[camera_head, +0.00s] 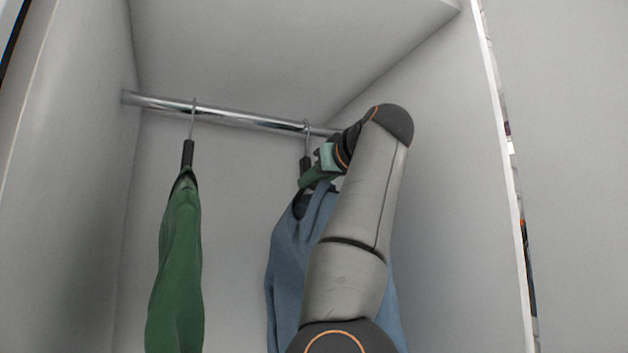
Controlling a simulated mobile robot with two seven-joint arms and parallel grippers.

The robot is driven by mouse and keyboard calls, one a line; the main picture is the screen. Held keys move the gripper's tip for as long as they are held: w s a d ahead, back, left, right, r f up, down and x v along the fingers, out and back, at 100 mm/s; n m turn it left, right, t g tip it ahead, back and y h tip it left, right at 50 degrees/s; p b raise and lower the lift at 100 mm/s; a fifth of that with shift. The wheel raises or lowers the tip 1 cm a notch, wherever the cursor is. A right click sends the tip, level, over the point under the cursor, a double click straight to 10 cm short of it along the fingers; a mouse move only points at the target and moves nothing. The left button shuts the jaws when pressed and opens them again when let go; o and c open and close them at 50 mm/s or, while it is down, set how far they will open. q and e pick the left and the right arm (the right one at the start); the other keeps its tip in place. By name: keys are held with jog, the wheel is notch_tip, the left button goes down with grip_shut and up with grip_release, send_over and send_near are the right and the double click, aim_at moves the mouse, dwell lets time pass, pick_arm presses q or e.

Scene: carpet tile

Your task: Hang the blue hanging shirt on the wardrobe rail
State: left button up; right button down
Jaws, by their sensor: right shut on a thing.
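The blue shirt (287,262) is on a dark hanger (305,163) at the right side of the wardrobe. The hanger's metal hook reaches up to the chrome rail (252,117); from this angle I cannot tell whether it bears on the rail. My right gripper (312,178) is shut on the hanger near the shirt's collar. My right arm covers much of the shirt's right part. My left gripper is not in view.
A green shirt (176,268) hangs from the rail at the left, with a clear gap between it and the blue shirt. The white wardrobe's left wall (75,170), right wall (455,200) and top panel (290,45) enclose the space around my arm.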

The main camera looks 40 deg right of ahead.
jog(key=c, duration=0.8)
grip_release()
jog(key=shift+o, duration=0.6)
jog(key=shift+s+a, duration=0.1)
jog(key=shift+s, duration=0.25)
jog(key=b+v, duration=0.3)
jog(key=v, duration=0.8)
jog(key=shift+w+b, duration=0.1)
jog(key=shift+b, duration=0.25)
jog(key=shift+s+a+r, duration=0.1)
jog(key=shift+s+a, duration=0.05)
jog(key=shift+s, duration=0.35)
